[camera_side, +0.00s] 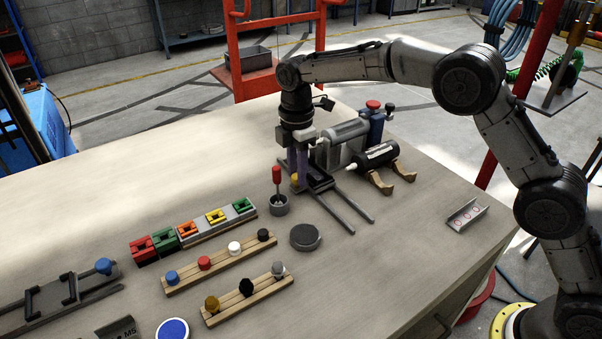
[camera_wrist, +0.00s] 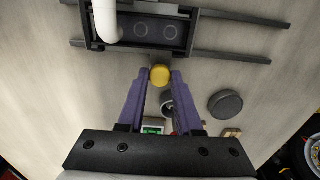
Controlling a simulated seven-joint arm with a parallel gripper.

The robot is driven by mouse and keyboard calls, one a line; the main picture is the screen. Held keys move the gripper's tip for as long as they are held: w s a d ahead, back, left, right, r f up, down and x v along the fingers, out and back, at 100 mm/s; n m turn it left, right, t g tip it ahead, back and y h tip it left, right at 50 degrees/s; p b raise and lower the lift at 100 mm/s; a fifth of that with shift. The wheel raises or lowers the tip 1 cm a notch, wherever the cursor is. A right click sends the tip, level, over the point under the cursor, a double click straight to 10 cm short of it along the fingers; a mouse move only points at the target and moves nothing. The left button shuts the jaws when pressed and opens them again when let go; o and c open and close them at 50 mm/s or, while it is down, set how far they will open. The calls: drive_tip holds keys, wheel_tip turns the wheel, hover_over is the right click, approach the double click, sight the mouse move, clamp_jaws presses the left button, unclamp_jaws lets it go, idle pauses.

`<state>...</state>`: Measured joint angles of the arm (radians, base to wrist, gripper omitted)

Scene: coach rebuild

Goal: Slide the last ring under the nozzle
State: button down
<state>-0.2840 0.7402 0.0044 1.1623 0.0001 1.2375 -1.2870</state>
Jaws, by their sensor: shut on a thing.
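In the wrist view, my gripper (camera_wrist: 160,78) has its purple fingers shut on a round yellow knob (camera_wrist: 160,75) at the near edge of a dark sliding tray (camera_wrist: 187,36). The tray sits between two dark rails (camera_wrist: 240,53). In the side view, my gripper (camera_side: 298,185) is low at the rails' left end, and the yellow knob (camera_side: 294,180) shows beside a finger.
A black cartridge (camera_side: 380,153) lies on wooden cradles right of the rails. A grey cup (camera_side: 279,205) with a red-handled tool and a dark round puck (camera_side: 305,237) stand nearby. Racks of coloured blocks (camera_side: 215,216) and knobs (camera_side: 234,248) are to the left. The table right of the rails is mostly clear.

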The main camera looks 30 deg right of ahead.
drive_tip(key=shift+w+r, duration=0.1)
drive_tip(key=shift+w, duration=2.6)
drive_tip(key=c, duration=0.6)
unclamp_jaws()
drive_tip(key=shift+r, duration=3.7)
